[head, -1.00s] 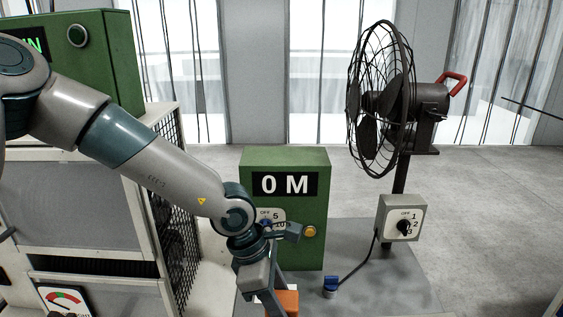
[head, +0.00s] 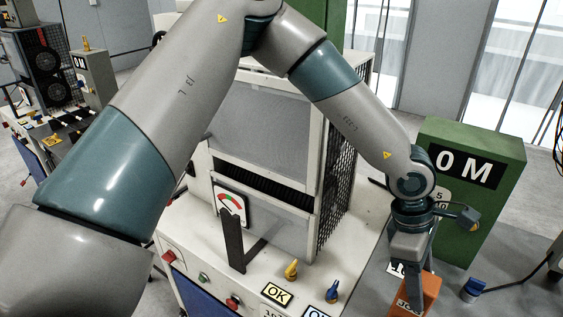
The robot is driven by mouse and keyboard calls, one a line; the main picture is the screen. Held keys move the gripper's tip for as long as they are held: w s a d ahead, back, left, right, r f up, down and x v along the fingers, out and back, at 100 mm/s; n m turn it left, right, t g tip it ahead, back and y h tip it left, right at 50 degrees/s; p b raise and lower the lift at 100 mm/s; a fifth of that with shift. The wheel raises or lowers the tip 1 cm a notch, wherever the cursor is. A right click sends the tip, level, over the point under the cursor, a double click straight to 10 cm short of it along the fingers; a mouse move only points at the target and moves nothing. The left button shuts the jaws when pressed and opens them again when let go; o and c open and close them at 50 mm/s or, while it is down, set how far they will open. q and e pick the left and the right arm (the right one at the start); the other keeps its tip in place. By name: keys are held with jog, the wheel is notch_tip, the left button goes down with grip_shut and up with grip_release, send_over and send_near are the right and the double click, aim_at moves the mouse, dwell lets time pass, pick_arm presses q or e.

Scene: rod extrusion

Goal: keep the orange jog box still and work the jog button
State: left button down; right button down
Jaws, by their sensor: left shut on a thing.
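The orange jog box (head: 425,297) shows at the bottom right, with dark lettering on its front that is only partly readable. My left gripper (head: 414,278) points down at it and is shut on it. The gripper's fingers cover part of the box. The lower part of the box is near the bottom edge of the picture. I cannot make out the jog button. My right gripper is not in view.
A green cabinet (head: 478,205) with a "0 M" display stands behind the left gripper. A white machine (head: 350,255) with a gauge (head: 231,204), a yellow knob (head: 291,269), a blue knob (head: 333,291) and an OK label fills the middle. A blue plug (head: 473,289) lies right of the box.

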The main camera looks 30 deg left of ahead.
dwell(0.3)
pick_arm(q)
jog(key=shift+c, duration=2.4)
grip_release()
jog(key=shift+r, duration=0.15)
jog(key=shift+r+p, duration=1.05)
jog(key=shift+r, duration=2.25)
jog(key=shift+r, duration=0.1)
jog(key=shift+r, duration=1.45)
